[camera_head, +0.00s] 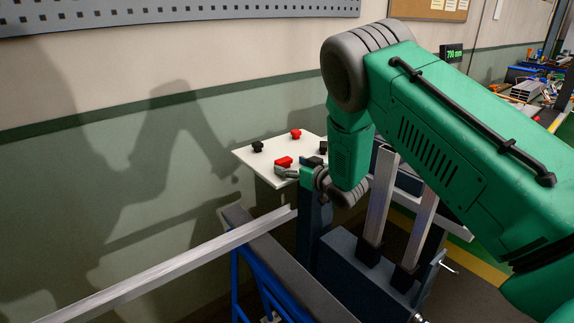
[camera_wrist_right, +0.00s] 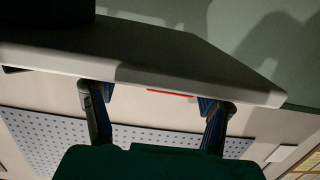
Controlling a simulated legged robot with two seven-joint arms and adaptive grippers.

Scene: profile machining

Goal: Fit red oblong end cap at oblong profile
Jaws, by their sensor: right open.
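A red oblong end cap (camera_head: 283,162) lies near the front edge of a small white table (camera_head: 267,166). My right gripper (camera_head: 292,170) is at that front edge, close to the cap, partly hidden by my green arm. In the right wrist view its two fingers (camera_wrist_right: 157,98) are spread apart, and a thin red strip (camera_wrist_right: 170,93) shows between them at the table edge. I cannot see contact. A long silver profile (camera_head: 190,263) runs from the lower left to the middle; two more profiles (camera_head: 380,195) (camera_head: 420,230) stand upright. I cannot tell which is oblong. My left gripper is out of view.
Another red cap (camera_head: 296,133) and black caps (camera_head: 257,146) (camera_head: 323,147) are on the white table. A blue support (camera_head: 245,290) carries the long profile. The upright profiles stand in black sockets on a dark block (camera_head: 345,268). A wall is behind the table.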

